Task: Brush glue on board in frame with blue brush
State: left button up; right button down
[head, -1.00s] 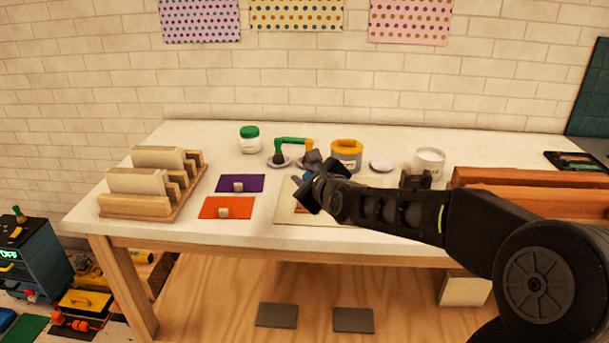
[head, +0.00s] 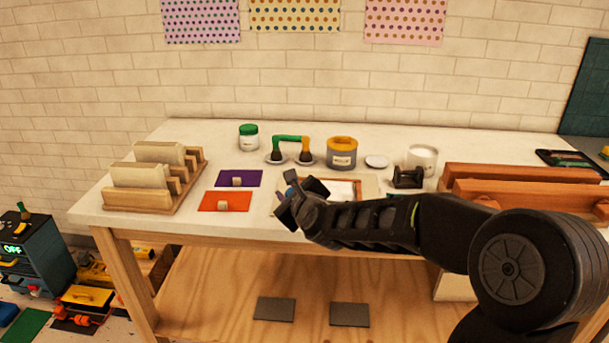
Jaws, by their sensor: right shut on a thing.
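My right gripper (head: 287,197), on the arm from the right, is shut on the blue brush (head: 290,177). Only a small blue part of the brush shows by the fingers; its bristles are hidden. The gripper is over the left part of a pale mat (head: 369,186). The white board (head: 340,190) lies on this mat inside a brown frame (head: 358,186), just right of the gripper. My forearm hides the near part of the board and frame. I cannot tell whether the brush touches anything. My left gripper is not in view.
Behind the mat stand a green-lidded jar (head: 249,137), a green brush and an orange brush (head: 304,151) on small dishes, a yellow-lidded tub (head: 342,153) and a white cup (head: 422,158). Purple (head: 250,178) and orange (head: 238,201) sheets and a wooden rack (head: 185,195) are left.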

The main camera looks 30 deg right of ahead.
jog(key=s+a+f+n+y, duration=0.1)
jog(key=a+f+n+y, duration=0.1)
jog(key=a+f, duration=1.2)
jog(key=a+y, duration=0.1)
jog(key=a, duration=0.1)
jog(key=shift+a+n, duration=0.3)
jog(key=shift+f, duration=0.1)
